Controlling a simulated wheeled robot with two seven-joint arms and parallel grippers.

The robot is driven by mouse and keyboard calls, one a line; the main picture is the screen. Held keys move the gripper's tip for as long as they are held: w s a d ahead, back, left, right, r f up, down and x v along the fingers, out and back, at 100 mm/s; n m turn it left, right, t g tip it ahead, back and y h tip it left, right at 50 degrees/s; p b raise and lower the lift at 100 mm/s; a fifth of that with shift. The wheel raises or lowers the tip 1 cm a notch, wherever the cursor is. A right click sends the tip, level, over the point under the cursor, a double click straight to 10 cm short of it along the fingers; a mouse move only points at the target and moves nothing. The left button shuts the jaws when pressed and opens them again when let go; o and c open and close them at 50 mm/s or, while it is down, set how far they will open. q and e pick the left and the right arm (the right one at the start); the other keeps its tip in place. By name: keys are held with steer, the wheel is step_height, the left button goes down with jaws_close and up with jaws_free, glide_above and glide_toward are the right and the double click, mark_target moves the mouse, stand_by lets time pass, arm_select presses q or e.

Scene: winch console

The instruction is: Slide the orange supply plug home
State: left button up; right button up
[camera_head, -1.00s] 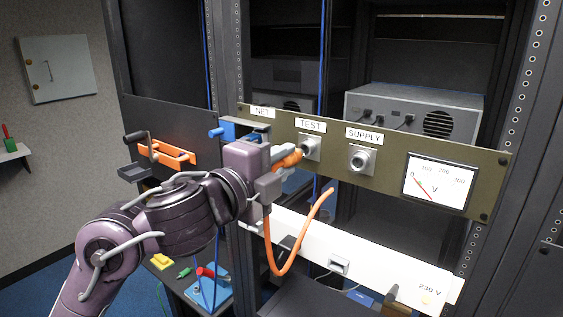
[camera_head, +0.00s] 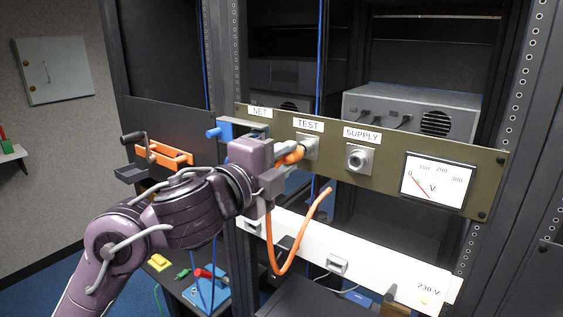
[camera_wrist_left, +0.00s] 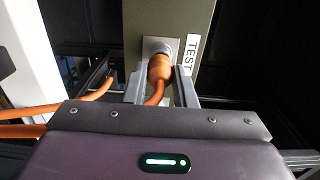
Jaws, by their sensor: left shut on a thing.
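The orange plug (camera_head: 291,155) is at the socket labelled TEST (camera_head: 309,145) on the olive panel. My left gripper (camera_head: 280,165) is shut on it. In the left wrist view the orange plug (camera_wrist_left: 159,69) sits between the two fingers, its front end against the TEST socket (camera_wrist_left: 158,46). I cannot tell how deep it sits. Its orange cable (camera_head: 282,268) hangs in a loop below. The SUPPLY socket (camera_head: 359,158), to the right of TEST, is empty. The NET socket is hidden behind a blue plug (camera_head: 219,131) and my gripper. My right gripper is not in view.
A voltmeter (camera_head: 437,181) is at the panel's right end, its needle near the low end. A white 230 V strip (camera_head: 385,270) runs below the panel. An orange crank bracket (camera_head: 163,154) is at left. Blue, red, green and yellow parts lie low at left.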

arm_select(q)
steer(key=shift+w+d, duration=0.4)
steer(key=shift+w, duration=0.1)
steer(key=o, duration=1.1)
steer(key=shift+c, duration=0.2)
steer(key=v, duration=0.7)
steer(key=shift+s+a+b, duration=0.25)
steer(key=shift+s+b, duration=0.05)
steer(key=shift+b, duration=0.1)
